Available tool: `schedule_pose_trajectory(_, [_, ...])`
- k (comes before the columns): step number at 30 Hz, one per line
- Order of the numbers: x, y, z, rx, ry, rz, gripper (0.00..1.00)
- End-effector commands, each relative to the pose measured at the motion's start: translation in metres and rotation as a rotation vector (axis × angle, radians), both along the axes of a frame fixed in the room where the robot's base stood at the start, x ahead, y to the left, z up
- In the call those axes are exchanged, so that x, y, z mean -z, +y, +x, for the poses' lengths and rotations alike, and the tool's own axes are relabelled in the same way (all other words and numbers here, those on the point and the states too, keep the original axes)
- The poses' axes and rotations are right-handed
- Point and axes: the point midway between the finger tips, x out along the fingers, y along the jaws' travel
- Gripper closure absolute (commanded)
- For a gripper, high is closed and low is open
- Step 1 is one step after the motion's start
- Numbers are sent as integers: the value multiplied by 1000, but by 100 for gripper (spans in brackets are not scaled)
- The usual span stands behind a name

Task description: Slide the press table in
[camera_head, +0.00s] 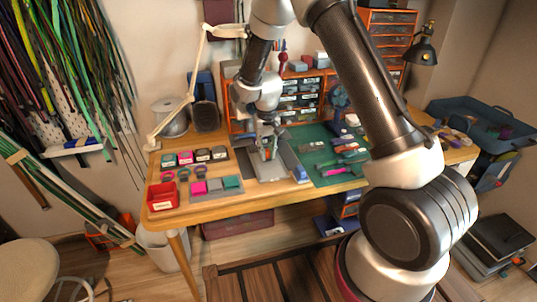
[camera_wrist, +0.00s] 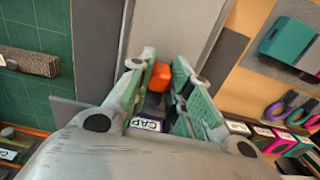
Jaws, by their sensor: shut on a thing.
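The press table seems to be the pale grey plate (camera_head: 272,173) at the front middle of the workbench. In the wrist view a light grey slab (camera_wrist: 180,28) runs away beyond my fingers. My gripper (camera_head: 268,150) points down over the rear part of the plate. In the wrist view my gripper (camera_wrist: 160,88) has its green-padded fingers on both sides of an orange block (camera_wrist: 160,76), shut on it. I cannot tell how the block joins the plate. A purple label reading CAP (camera_wrist: 147,125) shows near the finger bases. My wrist hides the area behind.
A green cutting mat (camera_head: 318,150) with tools lies right of the plate. Left of it are a grey tray with coloured pieces (camera_head: 216,188), small labelled boxes (camera_head: 203,155) and a red bin (camera_head: 163,196). Drawer units (camera_head: 300,100) and a lamp (camera_head: 170,124) stand behind.

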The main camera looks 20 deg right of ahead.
Motion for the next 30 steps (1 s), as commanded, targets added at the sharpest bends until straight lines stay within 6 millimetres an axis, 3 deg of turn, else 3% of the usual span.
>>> schedule_pose_trajectory(4, [-1,0,2,-1,-7,1,100])
schedule_pose_trajectory(5, [-1,0,2,-1,-7,1,79])
schedule_pose_trajectory(8, [-1,0,2,-1,-7,1,60])
schedule_pose_trajectory(9, [-1,0,2,-1,-6,1,59])
schedule_pose_trajectory(20, [-1,0,-3,-1,-5,1,59])
schedule_pose_trajectory(25, [-1,1,-25,-2,-3,0,59])
schedule_pose_trajectory(30, [-1,1,-62,-2,-3,0,59])
